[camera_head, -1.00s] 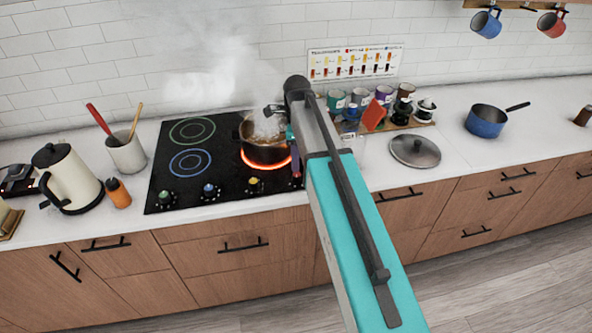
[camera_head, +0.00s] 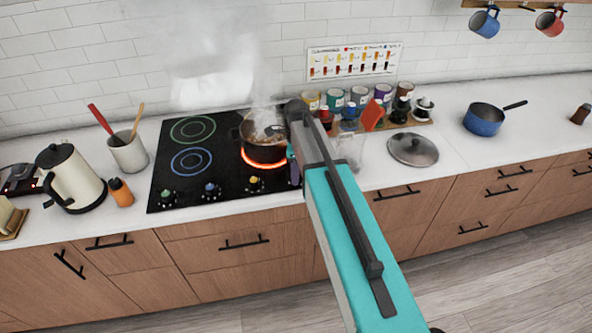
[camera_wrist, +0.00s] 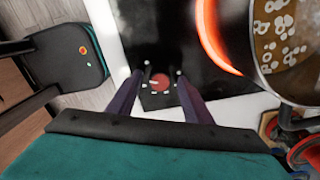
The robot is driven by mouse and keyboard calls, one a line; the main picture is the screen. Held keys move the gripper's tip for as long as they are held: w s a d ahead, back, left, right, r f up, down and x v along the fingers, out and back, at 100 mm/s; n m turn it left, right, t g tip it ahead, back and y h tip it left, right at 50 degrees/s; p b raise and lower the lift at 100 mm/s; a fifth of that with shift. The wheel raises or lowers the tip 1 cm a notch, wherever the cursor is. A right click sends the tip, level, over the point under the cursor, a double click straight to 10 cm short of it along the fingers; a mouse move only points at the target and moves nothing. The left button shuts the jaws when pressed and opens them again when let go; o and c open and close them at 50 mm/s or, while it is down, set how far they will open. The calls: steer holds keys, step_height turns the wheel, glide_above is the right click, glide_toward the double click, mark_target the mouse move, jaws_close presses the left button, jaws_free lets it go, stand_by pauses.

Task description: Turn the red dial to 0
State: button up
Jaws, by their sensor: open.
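The red dial (camera_wrist: 160,82) shows in the wrist view on the black cooktop, with small white marks beside it. My gripper (camera_wrist: 162,72) is open, its two dark fingers to the left and right of the dial. I cannot tell whether they touch it. In the head view my arm hides the red dial; part of a gripper finger (camera_head: 294,172) shows at the cooktop's right front corner. The green dial (camera_head: 167,196), blue dial (camera_head: 210,190) and yellow dial (camera_head: 255,184) stand in the same front row. The burner ring (camera_head: 264,164) behind glows red-orange.
A steaming pot (camera_head: 258,130) with bubbling liquid stands on the glowing burner, close to my gripper; it also shows in the wrist view (camera_wrist: 285,45). A glass lid (camera_head: 413,149) and a blue pan (camera_head: 485,119) lie to the right. Jars stand behind my arm.

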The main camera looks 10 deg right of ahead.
steer(key=c, duration=1.1)
steer(key=shift+o, duration=0.2)
